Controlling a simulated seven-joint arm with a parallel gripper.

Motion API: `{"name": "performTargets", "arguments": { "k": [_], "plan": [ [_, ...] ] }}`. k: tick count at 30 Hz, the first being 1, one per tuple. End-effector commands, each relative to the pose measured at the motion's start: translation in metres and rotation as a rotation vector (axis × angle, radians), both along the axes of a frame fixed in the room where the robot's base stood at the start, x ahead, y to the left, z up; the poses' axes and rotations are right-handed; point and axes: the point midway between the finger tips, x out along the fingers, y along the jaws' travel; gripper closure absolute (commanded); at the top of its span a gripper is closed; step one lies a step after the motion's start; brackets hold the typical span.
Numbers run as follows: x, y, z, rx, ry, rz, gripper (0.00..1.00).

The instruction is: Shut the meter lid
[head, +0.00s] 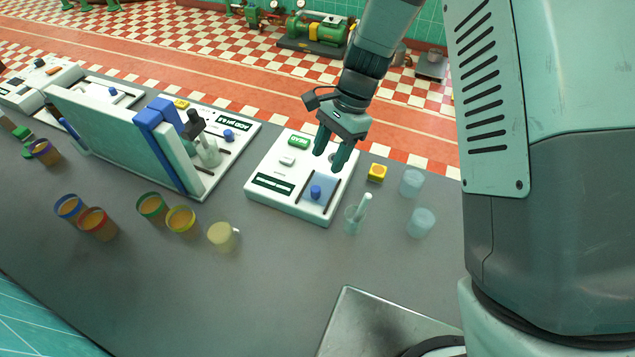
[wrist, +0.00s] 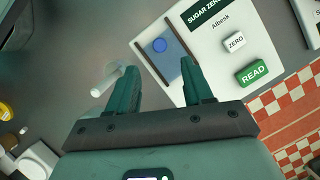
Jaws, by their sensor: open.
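The meter (head: 262,190) is a white box on the grey counter, with a green button and a dark label. Its lid (head: 323,184) is a blue panel with a round blue knob (head: 315,192), set between two dark rails. The lid also shows in the wrist view (wrist: 172,52), with its knob near one end. My gripper (head: 329,160) is open and empty, pointing down above the meter, just behind the knob in the head view. A round dark spot shows between the fingers, partly hidden. In the wrist view my fingers (wrist: 162,68) appear near the lid's end; contact cannot be told.
A beaker with a white stick (head: 354,218) stands close to the meter's right front corner. A second meter (head: 245,126), a large upright panel (head: 110,135) and several coloured jars stand left. The front counter is mostly clear.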

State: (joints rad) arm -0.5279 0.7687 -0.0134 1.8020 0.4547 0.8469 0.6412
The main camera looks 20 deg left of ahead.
Motion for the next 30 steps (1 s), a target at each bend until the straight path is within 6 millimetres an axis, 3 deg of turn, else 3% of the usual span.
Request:
{"name": "performTargets", "arguments": {
  "k": [6, 13, 26, 30],
  "plan": [
    [-0.016, 0.007, -0.04, -0.002, 0.004, 0.004, 0.49],
    [-0.027, 0.013, -0.072, -0.001, 0.003, 0.004, 0.49],
    [-0.03, 0.015, -0.082, 0.0, 0.0, 0.004, 0.49],
    [-0.03, 0.015, -0.082, 0.0, 0.0, 0.004, 0.69]
  ]
}}
